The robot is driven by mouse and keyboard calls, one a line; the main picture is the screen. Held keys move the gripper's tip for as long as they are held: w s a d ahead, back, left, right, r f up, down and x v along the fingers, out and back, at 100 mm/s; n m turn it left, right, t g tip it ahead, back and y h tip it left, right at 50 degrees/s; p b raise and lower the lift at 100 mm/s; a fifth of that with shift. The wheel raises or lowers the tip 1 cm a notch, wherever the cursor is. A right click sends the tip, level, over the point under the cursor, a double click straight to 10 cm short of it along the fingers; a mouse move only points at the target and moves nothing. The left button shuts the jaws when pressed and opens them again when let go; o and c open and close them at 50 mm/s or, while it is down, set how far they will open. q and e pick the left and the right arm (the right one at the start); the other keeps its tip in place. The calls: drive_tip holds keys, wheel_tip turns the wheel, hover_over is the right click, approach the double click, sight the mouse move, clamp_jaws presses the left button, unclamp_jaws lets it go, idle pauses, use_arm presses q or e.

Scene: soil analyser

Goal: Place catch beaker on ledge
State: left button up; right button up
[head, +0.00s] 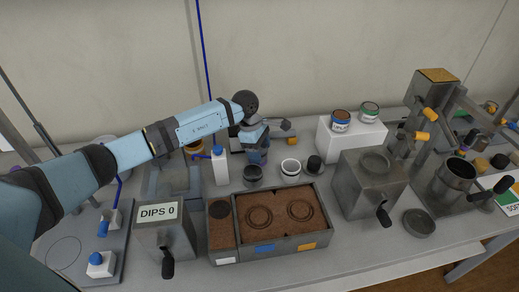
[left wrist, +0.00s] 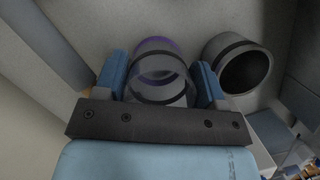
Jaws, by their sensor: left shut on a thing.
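My left gripper (head: 258,152) reaches over the back middle of the bench in the head view. In the left wrist view its two blue fingers (left wrist: 162,88) are shut on a clear, purple-tinted beaker (left wrist: 160,52) with a dark band. The beaker's mouth faces the camera. In the head view the gripper mostly hides it. I cannot tell whether its base touches a surface. A grey beaker (left wrist: 242,66) with a dark band stands to the right of it in the wrist view, apart from it. I cannot tell which surface is the ledge. My right gripper is not in view.
A dark cup (head: 252,175), a white-rimmed cup (head: 290,168) and a dark cylinder (head: 314,165) stand close in front. A soil tray (head: 285,245) lies nearer. The "DIPS 0" box (head: 158,212) is left. A white block (head: 350,140) carries two tins on the right.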

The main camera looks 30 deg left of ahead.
use_arm(q)
drive_tip(key=shift+f, duration=0.1)
drive_tip(key=o, duration=1)
